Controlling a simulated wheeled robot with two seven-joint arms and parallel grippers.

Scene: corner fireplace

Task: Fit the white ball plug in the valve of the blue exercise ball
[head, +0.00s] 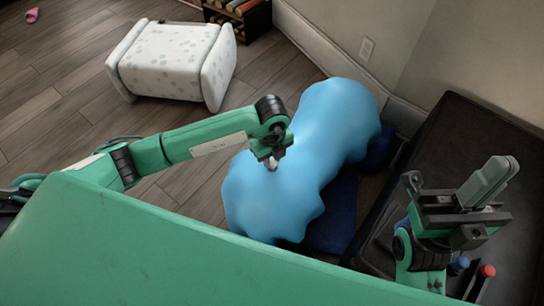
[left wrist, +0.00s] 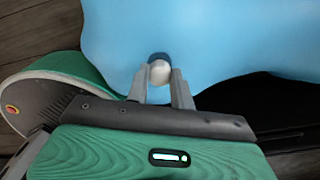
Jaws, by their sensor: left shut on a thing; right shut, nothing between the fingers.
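The blue exercise ball (head: 318,135) lies on the floor in the middle of the head view. It looks lumpy and elongated, and its surface fills the top of the left wrist view (left wrist: 230,40). My left gripper (head: 271,162) is at the ball's near left side. In the left wrist view its fingers (left wrist: 160,78) are shut on the white ball plug (left wrist: 159,73). A dark blue round patch (left wrist: 157,57), perhaps the valve, shows right behind the plug. I cannot tell whether the plug touches it. My right gripper (head: 490,183) is shut and empty at the right, pointing up.
A white spotted pouf (head: 170,60) lies on the wooden floor at the back left. A dark bench or mat (head: 470,130) is at the right, with small red-topped (head: 486,271) and blue-topped items near my right arm. The wall and baseboard run behind the ball.

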